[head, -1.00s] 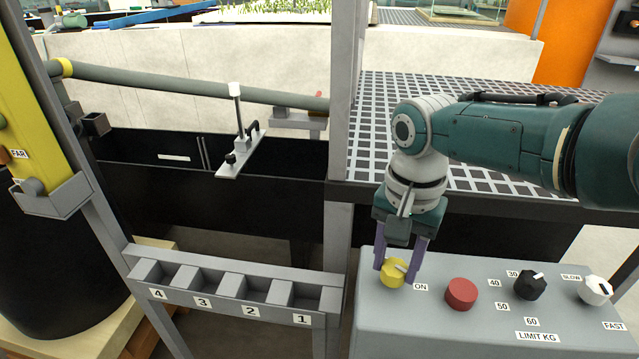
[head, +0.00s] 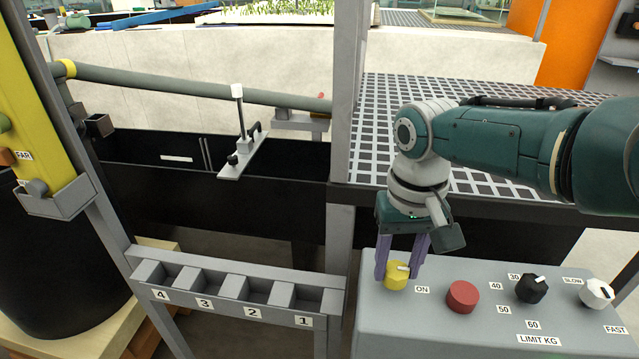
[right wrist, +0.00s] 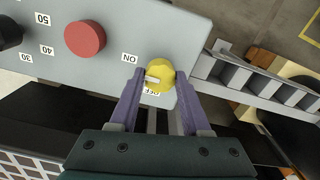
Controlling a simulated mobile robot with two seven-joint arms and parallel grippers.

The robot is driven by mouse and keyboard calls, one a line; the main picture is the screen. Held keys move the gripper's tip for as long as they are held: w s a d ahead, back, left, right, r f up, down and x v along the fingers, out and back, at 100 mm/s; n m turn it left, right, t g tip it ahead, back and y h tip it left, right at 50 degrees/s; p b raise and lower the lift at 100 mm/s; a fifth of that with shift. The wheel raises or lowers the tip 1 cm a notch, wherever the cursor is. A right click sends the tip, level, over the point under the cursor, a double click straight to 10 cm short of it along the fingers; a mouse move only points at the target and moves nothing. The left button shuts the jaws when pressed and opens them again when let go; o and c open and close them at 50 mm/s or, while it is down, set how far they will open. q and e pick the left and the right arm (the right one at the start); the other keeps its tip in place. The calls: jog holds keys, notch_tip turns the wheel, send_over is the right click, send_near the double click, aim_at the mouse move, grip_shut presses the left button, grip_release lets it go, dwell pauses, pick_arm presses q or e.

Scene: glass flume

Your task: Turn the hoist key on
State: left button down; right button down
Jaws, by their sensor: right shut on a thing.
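The hoist key is a yellow knob with a white pointer (head: 395,277) on the grey control box, with an ON label (head: 422,289) at its right. My right gripper (head: 401,275) has its purple fingers closed on either side of the knob. In the right wrist view the fingers flank the yellow knob (right wrist: 160,76). There its pointer aims left, between the ON label (right wrist: 130,57) above and the OFF label (right wrist: 151,90) below. The OFF label is hidden in the head view. My left gripper is not in view.
On the same box (head: 450,335) are a red button (head: 462,297), a black limit knob (head: 531,288) and a white speed knob (head: 597,292). A grey post (head: 341,240) and a numbered slot rack (head: 235,290) stand left of it. A grating (head: 372,120) lies behind my arm.

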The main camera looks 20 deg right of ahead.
aim_at(397, 270)
jog(key=shift+r, duration=0.1)
jog(key=shift+c, duration=1.9)
grip_release()
notch_tip(397, 270, up, 10)
jog(key=p, duration=0.5)
jog(key=shift+p, duration=0.4)
